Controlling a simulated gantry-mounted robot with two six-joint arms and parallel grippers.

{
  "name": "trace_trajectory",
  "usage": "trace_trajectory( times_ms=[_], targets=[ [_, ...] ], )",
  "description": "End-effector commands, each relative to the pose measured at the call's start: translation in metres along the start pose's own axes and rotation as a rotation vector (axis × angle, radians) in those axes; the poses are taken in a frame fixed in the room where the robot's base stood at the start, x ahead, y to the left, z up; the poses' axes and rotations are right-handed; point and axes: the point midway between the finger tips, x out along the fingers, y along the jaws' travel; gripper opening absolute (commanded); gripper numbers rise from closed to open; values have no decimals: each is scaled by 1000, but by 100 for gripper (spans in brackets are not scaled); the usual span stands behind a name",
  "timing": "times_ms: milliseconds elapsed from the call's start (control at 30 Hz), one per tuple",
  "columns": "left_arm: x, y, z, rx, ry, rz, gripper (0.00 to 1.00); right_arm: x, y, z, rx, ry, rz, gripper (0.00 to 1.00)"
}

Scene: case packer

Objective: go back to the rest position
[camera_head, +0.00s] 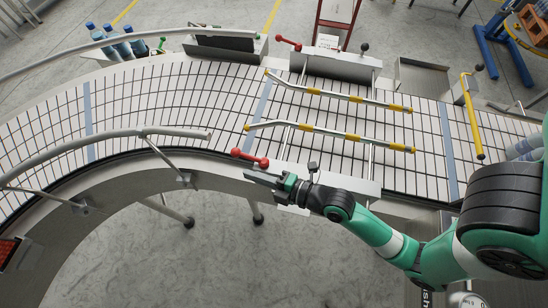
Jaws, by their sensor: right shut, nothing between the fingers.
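My right arm comes in from the lower right, green with black joints. Its gripper (262,178) is dark and shut, with nothing held, and points left at the near edge of the conveyor (190,115). It is just below a red-handled lever (250,158) on the near rail; I cannot tell whether they touch. My left gripper is not in view.
Two yellow-and-grey guide rails (340,97) run above the belt. A curved grey rail (95,155) follows the near left side. Blue bottles (115,42) stand at the far left. A yellow bar (473,120) crosses the belt at right. Open floor (170,260) lies below the conveyor.

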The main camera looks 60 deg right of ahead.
Motion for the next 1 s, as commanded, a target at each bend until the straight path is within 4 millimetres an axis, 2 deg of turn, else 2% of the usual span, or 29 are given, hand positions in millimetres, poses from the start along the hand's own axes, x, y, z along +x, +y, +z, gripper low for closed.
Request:
trace_trajectory(
  times_ms=[33, 200, 333, 1000],
  targets=[
    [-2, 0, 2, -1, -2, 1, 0, -14, -3, 0, 2, -2, -2, 0],
    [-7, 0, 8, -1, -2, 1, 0, -52, -4, -4, 2, -1, 1, 0],
    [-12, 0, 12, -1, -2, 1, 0, -67, -4, -6, 2, 0, 3, 0],
    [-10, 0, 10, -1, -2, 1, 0, -72, 0, -9, 0, 8, 3, 0]
  ],
)
